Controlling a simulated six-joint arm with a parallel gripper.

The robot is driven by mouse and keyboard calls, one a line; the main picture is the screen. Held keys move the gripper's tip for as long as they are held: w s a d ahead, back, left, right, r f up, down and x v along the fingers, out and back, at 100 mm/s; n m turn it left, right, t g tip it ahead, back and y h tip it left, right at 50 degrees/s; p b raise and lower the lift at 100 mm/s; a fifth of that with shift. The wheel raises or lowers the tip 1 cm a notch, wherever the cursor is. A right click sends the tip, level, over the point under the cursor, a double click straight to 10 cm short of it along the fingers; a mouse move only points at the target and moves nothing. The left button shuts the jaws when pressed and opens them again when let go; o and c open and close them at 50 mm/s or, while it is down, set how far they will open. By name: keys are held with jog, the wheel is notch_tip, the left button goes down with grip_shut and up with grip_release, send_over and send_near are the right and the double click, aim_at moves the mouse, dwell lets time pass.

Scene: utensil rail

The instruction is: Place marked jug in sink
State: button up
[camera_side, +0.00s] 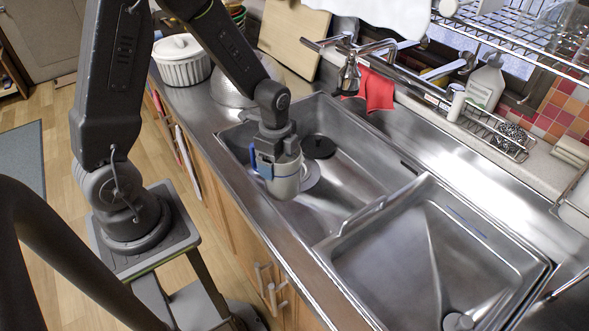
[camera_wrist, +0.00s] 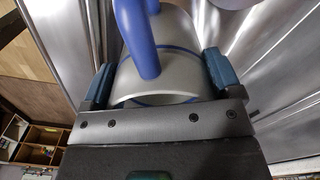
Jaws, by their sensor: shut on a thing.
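A grey jug with blue trim and a blue handle is held by my gripper (camera_side: 278,152). In the side view the jug (camera_side: 286,183) is below my gripper, over the front part of the left basin of the steel sink (camera_side: 350,150). I cannot tell whether it touches the basin floor. In the wrist view the jug (camera_wrist: 180,30) lies between the two teal finger pads of my gripper (camera_wrist: 163,76), with its blue handle (camera_wrist: 138,38) towards the camera. Any mark on the jug cannot be made out.
A dark round piece (camera_side: 318,146) and a pale ring-shaped thing (camera_side: 309,175) are in the left basin beside the jug. The right basin (camera_side: 450,255) looks mostly bare. The tap (camera_side: 349,75), a red cloth (camera_side: 376,89) and a dish rack (camera_side: 515,45) are behind.

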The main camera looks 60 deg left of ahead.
aim_at(298, 153)
jog(key=shift+w+r+n, duration=0.15)
jog(key=shift+w+n, duration=0.2)
jog(key=shift+n, duration=0.55)
jog(key=n, duration=0.1)
jog(key=w+n, duration=0.1)
jog(key=n, duration=0.1)
jog(key=w+n, duration=0.1)
jog(key=n, duration=0.1)
jog(key=shift+d, duration=0.3)
jog(key=n, duration=0.2)
jog(key=w+n, duration=0.1)
jog(key=n, duration=0.1)
jog(key=w+d+n, duration=0.1)
jog(key=n, duration=0.1)
jog(key=shift+w+r, duration=0.15)
jog(key=s+a+r+n, duration=0.3)
jog(key=a+r+n, duration=0.25)
jog(key=a, duration=0.45)
jog(key=s+a+r+n, duration=0.2)
jog(key=a+r+n, duration=0.3)
jog(key=a, duration=0.4)
jog(key=s+a+r+n, duration=0.3)
jog(key=a+n, duration=0.4)
jog(key=a, duration=0.3)
jog(key=shift+n, duration=0.25)
jog(key=shift+f, duration=3.8)
jog(key=shift+f, duration=0.1)
